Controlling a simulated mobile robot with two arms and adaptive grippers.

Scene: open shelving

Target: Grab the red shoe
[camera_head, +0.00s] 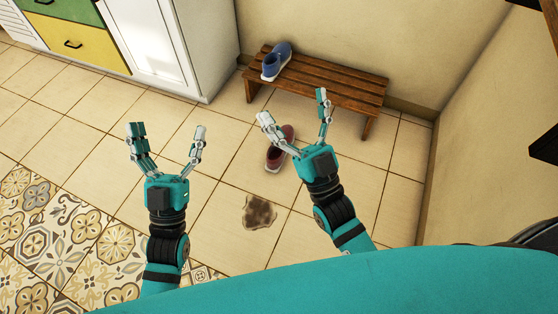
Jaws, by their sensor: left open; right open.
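The red shoe (277,157) is dark red with a light sole and rests on the tiled floor in front of the bench. My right gripper (294,107) is open and empty. Its left finger covers part of the shoe in this view; I cannot tell whether they touch. My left gripper (168,130) is open and empty over the floor, well to the left of the shoe.
A blue shoe (277,61) sits on the left end of a wooden slatted bench (335,84) by the wall. A brown stain (259,212) marks the floor between my arms. A white cabinet (178,48) stands at the upper left. A patterned rug (60,245) lies lower left.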

